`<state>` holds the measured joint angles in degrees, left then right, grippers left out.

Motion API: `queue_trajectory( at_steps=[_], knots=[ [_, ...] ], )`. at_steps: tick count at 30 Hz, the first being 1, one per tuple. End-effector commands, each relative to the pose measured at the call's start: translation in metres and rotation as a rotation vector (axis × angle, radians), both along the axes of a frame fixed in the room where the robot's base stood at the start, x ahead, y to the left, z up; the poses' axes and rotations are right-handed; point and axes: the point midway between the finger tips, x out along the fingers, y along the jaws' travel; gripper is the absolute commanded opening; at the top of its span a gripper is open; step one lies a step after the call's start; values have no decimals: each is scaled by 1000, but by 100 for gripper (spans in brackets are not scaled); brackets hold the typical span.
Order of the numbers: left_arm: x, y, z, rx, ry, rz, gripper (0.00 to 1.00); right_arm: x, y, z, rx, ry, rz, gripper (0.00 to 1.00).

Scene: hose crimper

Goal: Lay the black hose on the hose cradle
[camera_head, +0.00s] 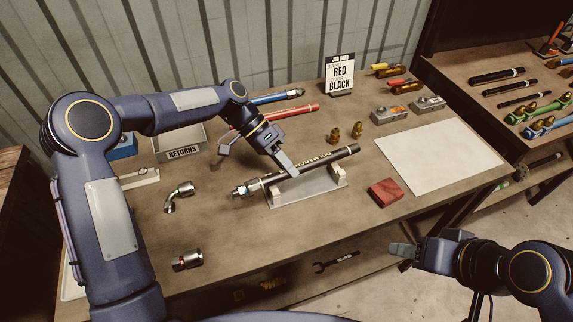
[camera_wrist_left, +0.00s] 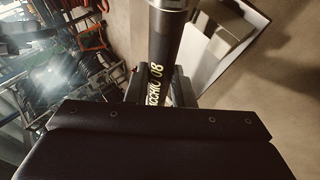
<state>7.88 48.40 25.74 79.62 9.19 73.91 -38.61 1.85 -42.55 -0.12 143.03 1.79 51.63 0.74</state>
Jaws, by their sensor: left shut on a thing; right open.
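The black hose (camera_head: 325,161) has pale lettering and a metal fitting at its left end. It lies lengthwise along the hose cradle (camera_head: 306,189), a grey plate with pale end supports, in the head view. I cannot tell whether it rests fully on both supports. My left gripper (camera_head: 288,168) is shut on the hose from above, left of its middle. In the left wrist view the hose (camera_wrist_left: 159,65) runs up from the dark gripper body, its lettering showing. My right gripper (camera_head: 402,252) is open and empty, off the table's front edge.
A red hose (camera_head: 300,111) and a blue hose (camera_head: 278,97) lie behind. A RETURNS bin (camera_head: 181,141) and loose metal fittings (camera_head: 179,195) are left. A red block (camera_head: 385,192) and white sheet (camera_head: 437,158) are right.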

Motion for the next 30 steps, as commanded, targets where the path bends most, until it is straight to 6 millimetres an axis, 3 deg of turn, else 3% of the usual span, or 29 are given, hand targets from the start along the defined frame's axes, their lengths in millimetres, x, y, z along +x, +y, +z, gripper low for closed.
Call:
queue_trajectory(
  at_steps=[30],
  knots=[
    [0, 0, -12, -1, 1, 0, 0, 0, 0, -10, 0, 0, 0, 47]
  ],
)
